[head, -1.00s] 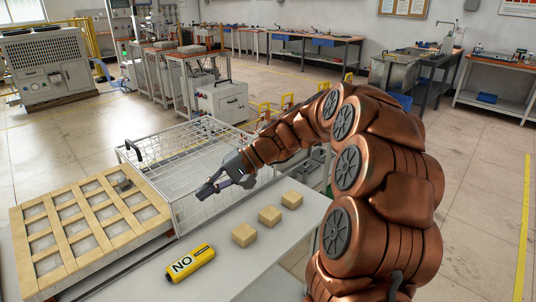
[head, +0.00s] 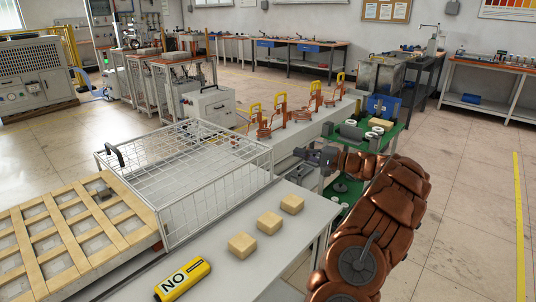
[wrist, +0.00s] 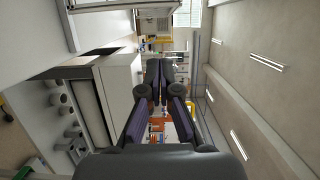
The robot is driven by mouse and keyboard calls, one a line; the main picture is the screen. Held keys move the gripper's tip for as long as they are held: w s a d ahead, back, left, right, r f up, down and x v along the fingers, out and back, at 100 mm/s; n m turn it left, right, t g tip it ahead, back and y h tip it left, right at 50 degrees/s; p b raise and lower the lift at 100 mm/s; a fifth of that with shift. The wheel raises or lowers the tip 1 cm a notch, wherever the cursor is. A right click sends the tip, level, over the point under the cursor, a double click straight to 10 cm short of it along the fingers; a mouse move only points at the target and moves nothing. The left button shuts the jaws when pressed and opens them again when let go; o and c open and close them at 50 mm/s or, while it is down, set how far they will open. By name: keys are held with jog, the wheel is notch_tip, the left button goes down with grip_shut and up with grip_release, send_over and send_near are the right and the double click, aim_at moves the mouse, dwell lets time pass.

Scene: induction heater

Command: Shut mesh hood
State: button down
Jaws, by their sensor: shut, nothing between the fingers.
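The mesh hood (head: 205,205) is a white wire-mesh box on the pale table, left of centre in the head view. It looks lowered, with its top lying flat. Its black handle (head: 115,153) is at the left edge of the top. My gripper (head: 322,157) is to the right of the hood, apart from it and empty. The wrist view shows its dark fingers together (wrist: 160,68). The hood is not clearly recognisable in the wrist view.
A wooden lattice tray (head: 75,235) lies left of the hood. Orange coils with yellow handles (head: 313,95) stand behind. A green-topped cart (head: 345,190) is near my arm.

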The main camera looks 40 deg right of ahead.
aim_at(271, 151)
jog(key=shift+w+a+f+p, duration=0.15)
jog(key=shift+w+a+p, duration=0.05)
jog(key=shift+w+a, duration=1.65)
jog(key=shift+w+a+f+p, duration=0.1)
jog(key=shift+w+a+p, duration=0.05)
jog(key=shift+w+a, duration=1.65)
jog(key=shift+w+d, duration=0.15)
jog(key=shift+w, duration=0.05)
